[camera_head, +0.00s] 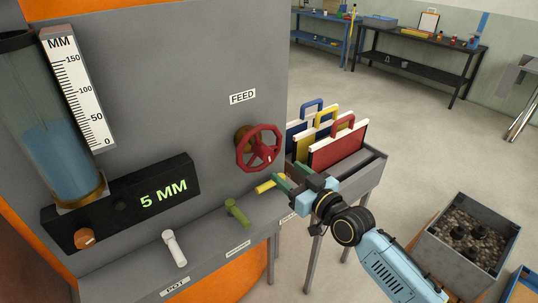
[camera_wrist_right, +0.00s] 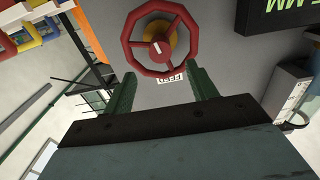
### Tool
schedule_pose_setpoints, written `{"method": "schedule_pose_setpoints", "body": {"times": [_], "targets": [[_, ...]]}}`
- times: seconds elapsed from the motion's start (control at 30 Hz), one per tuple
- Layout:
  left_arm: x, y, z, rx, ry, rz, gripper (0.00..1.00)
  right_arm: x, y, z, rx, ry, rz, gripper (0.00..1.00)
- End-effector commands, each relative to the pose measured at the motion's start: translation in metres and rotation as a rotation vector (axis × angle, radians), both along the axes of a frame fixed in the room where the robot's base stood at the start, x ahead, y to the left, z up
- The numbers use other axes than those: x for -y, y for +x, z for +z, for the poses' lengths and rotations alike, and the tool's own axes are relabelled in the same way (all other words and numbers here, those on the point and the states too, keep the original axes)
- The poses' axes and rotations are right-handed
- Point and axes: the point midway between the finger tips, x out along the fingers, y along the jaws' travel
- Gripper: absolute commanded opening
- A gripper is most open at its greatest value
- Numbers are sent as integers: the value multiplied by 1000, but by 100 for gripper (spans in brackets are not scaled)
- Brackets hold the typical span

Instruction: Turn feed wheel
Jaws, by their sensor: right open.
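The red feed wheel (camera_head: 258,149) is mounted on the grey panel under the FEED label (camera_head: 243,97). It has a round rim with spokes and a brass-coloured mount behind it. My right gripper (camera_head: 277,182) is just below and to the right of the wheel, with green fingers pointing toward the panel. In the right wrist view the wheel (camera_wrist_right: 161,46) is ahead of the two spread fingers (camera_wrist_right: 160,78), with nothing between them. I see no contact with the rim. The display (camera_head: 164,194) reads 5 MM. My left gripper is not in view.
White (camera_head: 174,248), green (camera_head: 238,213) and yellow (camera_head: 268,184) handles stand on the ledge below, the yellow one close to my right gripper. Coloured panels with handles (camera_head: 336,146) stand in a rack to the right. A water tube (camera_head: 50,150) with a scale is at left.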

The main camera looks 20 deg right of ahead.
Motion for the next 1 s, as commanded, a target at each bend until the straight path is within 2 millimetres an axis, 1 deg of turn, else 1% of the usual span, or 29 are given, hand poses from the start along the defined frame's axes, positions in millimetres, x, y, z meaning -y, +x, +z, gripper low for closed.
{"method": "schedule_pose_setpoints", "body": {"times": [0.03,0.2,0.4,0.6,0.9,0.93,1.0], "targets": [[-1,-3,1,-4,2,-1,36,-4,11,2,2,2,0,57],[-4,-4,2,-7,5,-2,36,-16,44,1,1,1,0,57],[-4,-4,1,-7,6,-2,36,-26,72,1,1,0,0,57],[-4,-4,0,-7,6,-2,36,-31,84,0,-1,0,0,57],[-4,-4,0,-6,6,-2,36,-31,85,0,-1,0,0,57],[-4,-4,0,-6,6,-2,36,-31,85,0,-1,0,0,55],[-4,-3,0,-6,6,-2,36,-31,85,0,-1,0,0,46]]}}
